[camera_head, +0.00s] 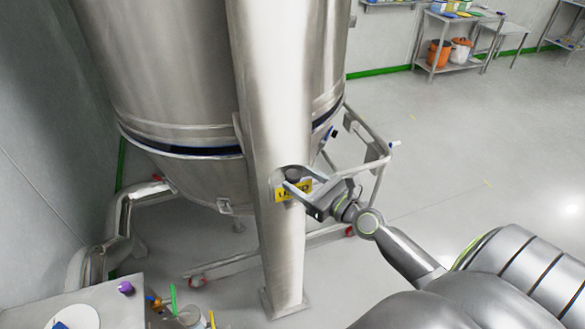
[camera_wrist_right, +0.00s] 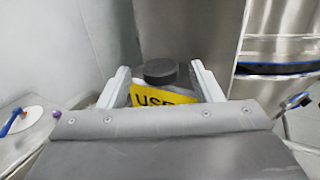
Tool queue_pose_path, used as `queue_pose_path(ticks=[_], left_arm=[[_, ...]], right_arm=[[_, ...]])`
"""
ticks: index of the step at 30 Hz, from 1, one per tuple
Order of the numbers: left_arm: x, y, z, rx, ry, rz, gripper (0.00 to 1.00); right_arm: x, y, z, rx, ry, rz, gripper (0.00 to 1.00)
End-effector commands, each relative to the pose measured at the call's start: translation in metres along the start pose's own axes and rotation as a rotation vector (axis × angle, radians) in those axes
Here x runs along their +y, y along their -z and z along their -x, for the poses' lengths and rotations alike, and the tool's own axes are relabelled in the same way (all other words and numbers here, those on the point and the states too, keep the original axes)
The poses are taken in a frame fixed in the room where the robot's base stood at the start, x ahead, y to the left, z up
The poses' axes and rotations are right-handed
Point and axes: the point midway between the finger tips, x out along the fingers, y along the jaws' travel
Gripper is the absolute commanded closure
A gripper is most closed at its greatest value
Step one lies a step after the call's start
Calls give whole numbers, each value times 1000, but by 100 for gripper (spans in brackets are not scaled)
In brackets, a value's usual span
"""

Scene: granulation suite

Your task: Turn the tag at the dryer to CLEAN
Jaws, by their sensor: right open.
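The tag is a yellow plate (camera_head: 284,192) with dark lettering on the dryer's upright steel column (camera_head: 272,120). In the right wrist view the tag (camera_wrist_right: 150,97) shows letters that start "USE", with the rest cut off. A dark round knob (camera_wrist_right: 160,71) sits just above it. My right gripper (camera_head: 296,186) is at the tag, in front of the column. In the right wrist view its two pale fingers (camera_wrist_right: 160,85) stand apart on either side of the knob and tag. Whether they touch the tag I cannot tell. My left gripper is not in view.
The large steel dryer vessel (camera_head: 180,70) stands behind the column, with a tubular frame (camera_head: 380,160) right of my gripper. A small table (camera_head: 105,300) is at the lower left. Shelving with orange and white buckets (camera_head: 438,54) is far back. The floor at right is clear.

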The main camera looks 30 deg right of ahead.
Motion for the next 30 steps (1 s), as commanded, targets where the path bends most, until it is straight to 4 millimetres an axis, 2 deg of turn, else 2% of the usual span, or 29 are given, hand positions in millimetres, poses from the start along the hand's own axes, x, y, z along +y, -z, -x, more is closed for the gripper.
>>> queue_pose_path(ticks=[3, 7, 19, 27, 29, 30], left_arm=[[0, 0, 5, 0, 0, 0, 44], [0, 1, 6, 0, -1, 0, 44], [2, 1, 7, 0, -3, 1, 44], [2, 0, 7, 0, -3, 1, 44], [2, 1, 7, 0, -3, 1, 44], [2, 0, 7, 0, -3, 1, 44]], right_arm=[[0, -1, -18, -2, 1, -2, 41], [0, 0, -29, 0, 0, -1, 41], [0, 0, -35, 1, -1, 0, 42], [0, 0, -34, 1, 0, 0, 77], [0, 0, -34, 1, 0, 0, 85], [0, 0, -34, 1, -1, 0, 85]])
